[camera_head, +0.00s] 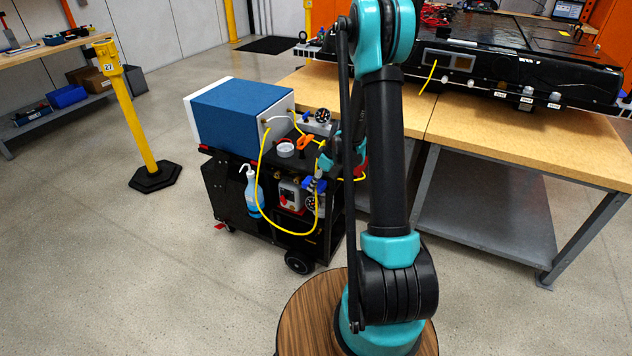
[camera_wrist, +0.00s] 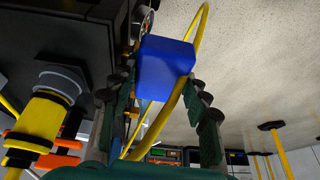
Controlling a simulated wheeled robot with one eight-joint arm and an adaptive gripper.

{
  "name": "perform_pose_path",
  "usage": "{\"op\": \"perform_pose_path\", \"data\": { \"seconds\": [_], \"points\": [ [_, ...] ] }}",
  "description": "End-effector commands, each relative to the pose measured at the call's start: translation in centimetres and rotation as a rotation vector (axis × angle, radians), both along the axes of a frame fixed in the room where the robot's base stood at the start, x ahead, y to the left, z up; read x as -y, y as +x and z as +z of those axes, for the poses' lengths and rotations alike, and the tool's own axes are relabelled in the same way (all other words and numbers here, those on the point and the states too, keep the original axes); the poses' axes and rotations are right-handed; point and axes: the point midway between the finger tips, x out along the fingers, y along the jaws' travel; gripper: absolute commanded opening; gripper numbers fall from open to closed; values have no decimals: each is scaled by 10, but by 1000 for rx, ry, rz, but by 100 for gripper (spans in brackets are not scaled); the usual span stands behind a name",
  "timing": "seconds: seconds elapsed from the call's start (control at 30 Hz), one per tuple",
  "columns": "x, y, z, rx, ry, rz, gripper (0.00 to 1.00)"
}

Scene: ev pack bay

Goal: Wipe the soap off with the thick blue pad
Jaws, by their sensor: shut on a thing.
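The thick blue pad (camera_wrist: 165,68) is between the two fingers of my gripper (camera_wrist: 163,92) in the wrist view, and the gripper is shut on it. In the head view, the small blue pad (camera_head: 308,184) shows beside the front of the black cart (camera_head: 272,226), with my gripper (camera_head: 318,172) partly hidden behind my arm. I cannot make out any soap in either view. Whether the pad touches a surface is unclear.
A yellow hose (camera_head: 259,180) loops down the cart front near my gripper and shows behind the pad in the wrist view (camera_wrist: 170,108). A blue box (camera_head: 237,115) tops the cart. A spray bottle (camera_head: 252,190) hangs below. Right stands a wooden bench (camera_head: 470,128) with a black battery pack (camera_head: 590,78).

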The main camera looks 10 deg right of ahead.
Motion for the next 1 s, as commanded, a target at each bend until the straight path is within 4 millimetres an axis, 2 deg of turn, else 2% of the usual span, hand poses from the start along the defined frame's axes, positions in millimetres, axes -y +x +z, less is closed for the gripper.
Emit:
{"op": "perform_pose_path", "data": {
  "seconds": [0.37,1.0],
  "points": [
    [2,3,-2,1,-2,-2,27],
    [-6,-9,-2,-2,-1,2,27]
  ]
}}
